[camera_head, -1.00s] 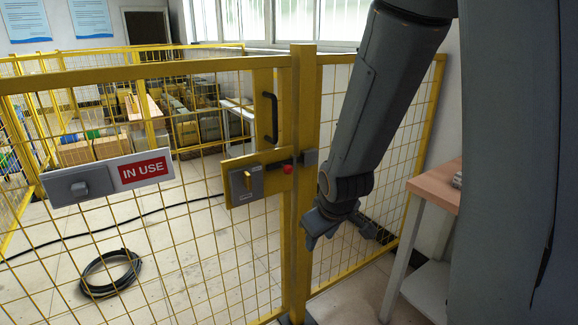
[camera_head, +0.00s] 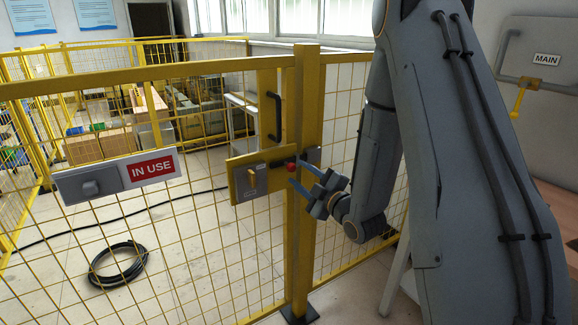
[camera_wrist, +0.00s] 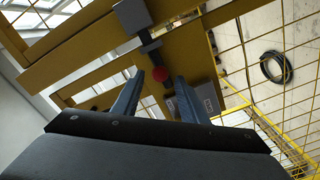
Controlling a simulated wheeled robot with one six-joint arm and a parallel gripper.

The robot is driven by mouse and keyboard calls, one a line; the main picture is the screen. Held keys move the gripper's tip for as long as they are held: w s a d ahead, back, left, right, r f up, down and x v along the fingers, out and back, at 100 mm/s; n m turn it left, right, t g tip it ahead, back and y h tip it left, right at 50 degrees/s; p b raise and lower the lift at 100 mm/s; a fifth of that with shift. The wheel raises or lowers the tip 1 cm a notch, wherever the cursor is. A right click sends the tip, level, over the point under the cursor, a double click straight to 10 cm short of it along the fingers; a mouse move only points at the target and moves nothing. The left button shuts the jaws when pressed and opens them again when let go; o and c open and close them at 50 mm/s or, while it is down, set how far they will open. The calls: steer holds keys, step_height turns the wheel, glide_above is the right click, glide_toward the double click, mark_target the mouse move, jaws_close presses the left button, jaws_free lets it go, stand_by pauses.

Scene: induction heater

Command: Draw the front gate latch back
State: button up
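The front gate latch (camera_head: 279,162) is a dark bar with a red knob (camera_head: 291,167), on a yellow plate at the gate's edge. The bar runs toward a grey block (camera_head: 313,156) on the yellow post; the wrist view shows the bar (camera_wrist: 149,42) reaching that block (camera_wrist: 131,16). My gripper (camera_head: 294,172) is open at the post, its blue-grey fingers pointing left at the knob. In the wrist view the red knob (camera_wrist: 160,74) sits between the two fingertips, with gaps visible on both sides. I cannot tell how deep between the fingers it is.
An "IN USE" sign (camera_head: 152,169) hangs on the mesh gate. A coiled black hose (camera_head: 118,263) lies on the floor inside. A "MAIN" switch panel (camera_head: 546,60) is at right.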

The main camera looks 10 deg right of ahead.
mark_target(294, 170)
steer(key=p+x, duration=0.1)
steer(key=x, duration=0.5)
steer(key=shift+w+a, duration=0.1)
steer(key=shift+w, duration=0.25)
